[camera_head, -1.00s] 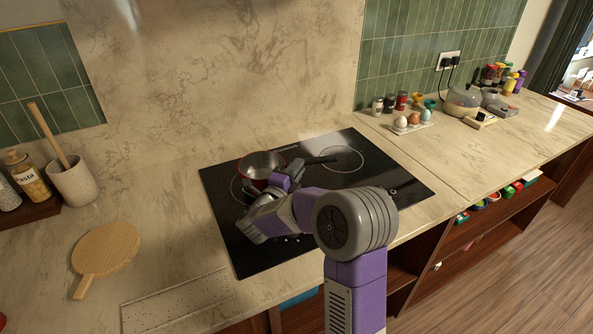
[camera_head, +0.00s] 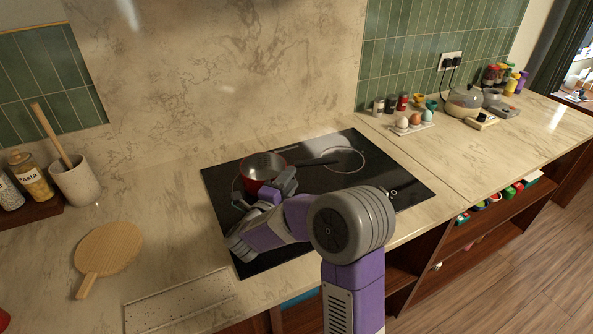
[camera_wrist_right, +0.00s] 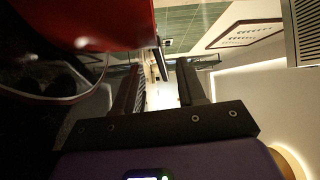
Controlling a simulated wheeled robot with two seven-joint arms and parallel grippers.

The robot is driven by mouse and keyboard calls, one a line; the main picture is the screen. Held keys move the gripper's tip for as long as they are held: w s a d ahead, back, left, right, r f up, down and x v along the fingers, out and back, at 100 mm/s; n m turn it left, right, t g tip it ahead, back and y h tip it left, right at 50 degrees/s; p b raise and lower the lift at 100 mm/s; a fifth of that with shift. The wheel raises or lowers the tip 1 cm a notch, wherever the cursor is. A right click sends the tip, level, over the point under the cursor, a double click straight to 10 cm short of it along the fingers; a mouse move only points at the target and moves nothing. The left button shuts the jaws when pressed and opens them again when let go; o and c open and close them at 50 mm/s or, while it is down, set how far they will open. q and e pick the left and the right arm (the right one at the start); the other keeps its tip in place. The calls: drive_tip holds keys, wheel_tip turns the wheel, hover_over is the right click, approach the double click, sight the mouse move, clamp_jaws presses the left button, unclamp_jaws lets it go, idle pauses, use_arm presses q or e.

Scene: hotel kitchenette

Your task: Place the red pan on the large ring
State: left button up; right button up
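The red pan (camera_head: 251,182) stands at the back left of the black hob, with its dark handle (camera_head: 318,161) pointing right. A large pale ring (camera_head: 362,168) shows at the back right of the hob, under or behind the handle's end. Part of another ring shows at the pan's left. My right gripper (camera_head: 288,178) is low beside the pan's front right, near the handle's root. In the wrist view its fingers (camera_wrist_right: 160,88) stand apart, with a thin dark strip between them, maybe the handle. The pan's red wall (camera_wrist_right: 110,22) fills the upper left there. My left gripper is out of view.
A wooden board (camera_head: 110,248) lies left of the hob, near a utensil pot (camera_head: 76,184) and a pasta jar (camera_head: 32,178). Eggs in a holder (camera_head: 412,126) and spice jars (camera_head: 391,104) stand right of the hob. The hob's right part is clear.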

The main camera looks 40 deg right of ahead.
drive_tip(key=v, duration=0.7)
drive_tip(key=shift+r+p, duration=0.1)
drive_tip(key=shift+p, duration=0.2)
